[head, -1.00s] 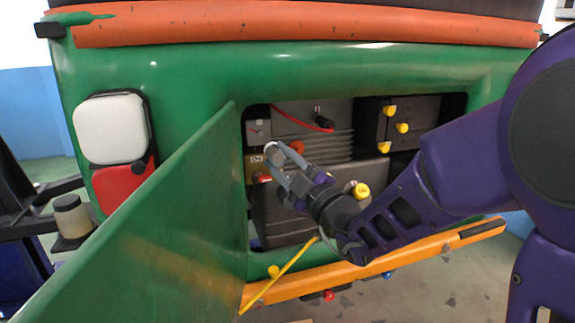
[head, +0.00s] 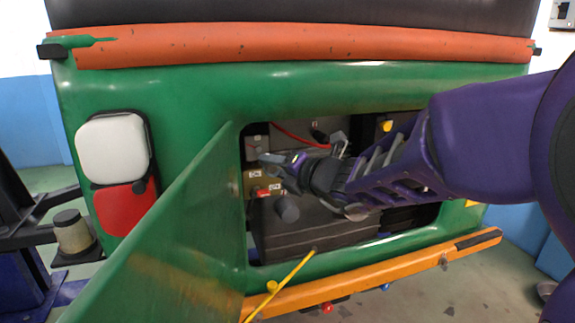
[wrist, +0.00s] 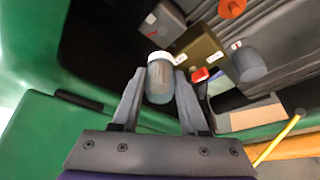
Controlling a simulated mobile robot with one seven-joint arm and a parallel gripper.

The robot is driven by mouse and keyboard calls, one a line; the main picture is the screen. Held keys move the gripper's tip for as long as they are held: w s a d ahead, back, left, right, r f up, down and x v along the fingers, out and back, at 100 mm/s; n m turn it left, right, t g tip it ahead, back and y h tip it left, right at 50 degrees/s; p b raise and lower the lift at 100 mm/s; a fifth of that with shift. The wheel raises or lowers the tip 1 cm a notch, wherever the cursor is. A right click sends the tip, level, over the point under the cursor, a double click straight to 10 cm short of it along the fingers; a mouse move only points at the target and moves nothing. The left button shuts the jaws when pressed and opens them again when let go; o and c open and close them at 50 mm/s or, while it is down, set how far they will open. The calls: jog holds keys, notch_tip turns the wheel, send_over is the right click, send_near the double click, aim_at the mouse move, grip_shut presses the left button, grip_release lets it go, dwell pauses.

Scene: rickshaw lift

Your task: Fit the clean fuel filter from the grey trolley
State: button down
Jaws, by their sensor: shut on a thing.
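My gripper (wrist: 159,97) is shut on a small fuel filter (wrist: 160,80) with a pale, cloudy body and a white cap, held between the two fingers in the wrist view. In the head view my gripper (head: 270,158) reaches into the open engine bay at its left side, and the held filter is hard to make out there. A brass-coloured block (wrist: 207,48) with white labels is ahead, apart from the held filter. A darker grey cylinder (wrist: 248,63) sits beside that block; it also shows in the head view (head: 288,208). A red lever (wrist: 200,75) is near the block. No grey trolley is identifiable.
The open green door (head: 165,235) stands left of the bay. A yellow rod (head: 285,281) slants below the opening, by the orange bumper (head: 385,272). A red cable (head: 300,138) crosses the bay's upper part. A dark stand with a beige cylinder (head: 72,231) is at far left.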

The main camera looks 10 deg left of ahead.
jog(key=shift+w+a+n, duration=0.1)
jog(key=shift+w+n, duration=0.05)
jog(key=shift+n, duration=0.25)
jog(key=shift+w+a+p, duration=0.3)
jog(key=shift+w+a, duration=0.4)
jog(key=shift+w, duration=0.4)
jog(key=shift+w+a+p, duration=0.3)
jog(key=shift+w+a, duration=0.35)
jog(key=shift+w, duration=0.45)
jog(key=shift+w+a+p, duration=0.3)
jog(key=shift+w+a, duration=0.4)
jog(key=shift+w, duration=0.4)
jog(key=shift+s+d, duration=0.3)
jog(key=shift+s, duration=0.15)
jog(key=shift+w+a, duration=0.25)
jog(key=shift+w, duration=0.25)
dwell(0.4)
